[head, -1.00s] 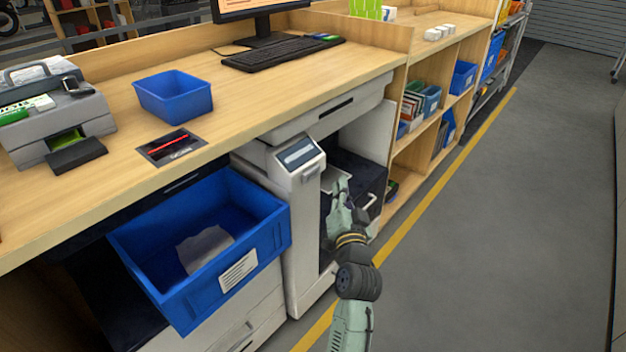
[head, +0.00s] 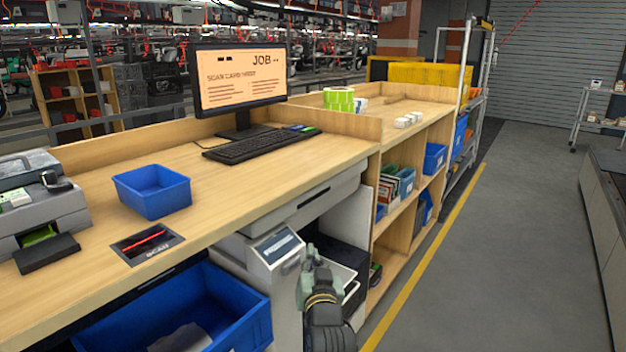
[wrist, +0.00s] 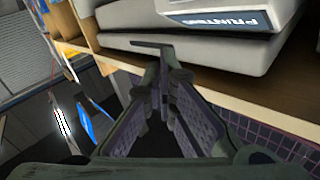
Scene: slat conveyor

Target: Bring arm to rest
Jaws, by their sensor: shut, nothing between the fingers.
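My gripper (head: 312,258) shows in the head view at the lower middle, in front of the printer's open bay and just right of its display panel (head: 276,247). It is shut and empty. In the wrist view its two fingers (wrist: 165,60) come together at the tips, with nothing between them. The light printer body (wrist: 190,50) lies beyond the tips there, and its panel lettering is partly cut off. My dark forearm runs down out of the bottom of the head view.
A wooden counter (head: 225,180) carries a small blue bin (head: 152,192), a keyboard (head: 260,145) and a monitor (head: 240,80). A large blue bin (head: 245,300) sits below, left of the printer. Shelves (head: 400,235) stand to the right. The grey floor (head: 510,250) beyond the yellow line is clear.

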